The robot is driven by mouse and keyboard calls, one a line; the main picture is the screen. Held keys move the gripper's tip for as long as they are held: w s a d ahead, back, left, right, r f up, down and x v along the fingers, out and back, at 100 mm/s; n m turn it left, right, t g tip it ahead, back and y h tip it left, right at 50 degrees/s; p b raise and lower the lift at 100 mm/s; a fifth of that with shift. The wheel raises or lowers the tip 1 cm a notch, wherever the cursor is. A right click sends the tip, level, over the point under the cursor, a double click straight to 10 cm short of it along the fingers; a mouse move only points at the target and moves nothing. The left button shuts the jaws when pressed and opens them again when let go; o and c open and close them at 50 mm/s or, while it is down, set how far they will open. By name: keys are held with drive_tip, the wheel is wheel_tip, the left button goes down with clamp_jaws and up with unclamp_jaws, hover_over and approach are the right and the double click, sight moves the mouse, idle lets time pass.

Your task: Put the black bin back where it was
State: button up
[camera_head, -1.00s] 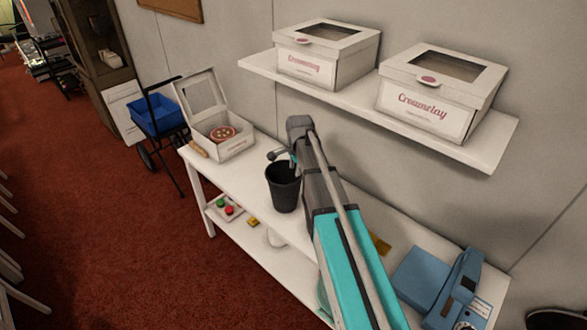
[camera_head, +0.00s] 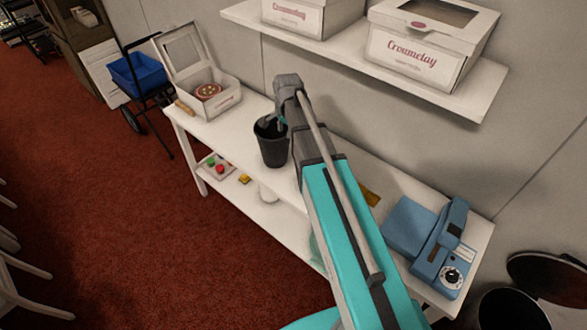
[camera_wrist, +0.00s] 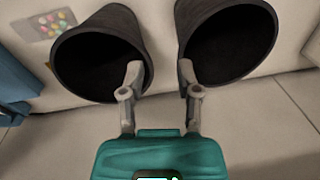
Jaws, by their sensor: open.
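A black bin (camera_head: 273,150) stands upright on the white table in the head view. My gripper (camera_head: 271,122) is at its rim, partly hidden by my own wrist. In the wrist view two dark round openings show side by side, a left black bin (camera_wrist: 100,60) and a right black bin (camera_wrist: 228,40). My gripper (camera_wrist: 160,70) is open and empty between them. Its left finger overlaps the left bin's edge and its right finger the right bin's edge; I cannot tell whether they touch. In the head view the second bin cannot be made out on the table.
The white table (camera_head: 205,125) holds an open cake box (camera_head: 222,103) at left and a blue device (camera_head: 435,250) at right. A wall shelf (camera_head: 440,92) with two cake boxes hangs above. A blue wagon (camera_head: 138,75) stands at left. Another black container (camera_head: 510,312) is at bottom right.

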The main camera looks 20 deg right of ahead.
drive_tip(key=s+a+n+g, duration=0.1)
drive_tip(key=s+a+n, duration=0.1)
drive_tip(key=s+n, duration=1)
drive_tip(key=s, duration=0.7)
drive_tip(key=shift+s, duration=0.25)
drive_tip(key=shift+a+f, duration=0.1)
drive_tip(key=shift+a, duration=0.05)
drive_tip(key=shift+f+b, duration=0.85)
drive_tip(key=shift+b, duration=0.05)
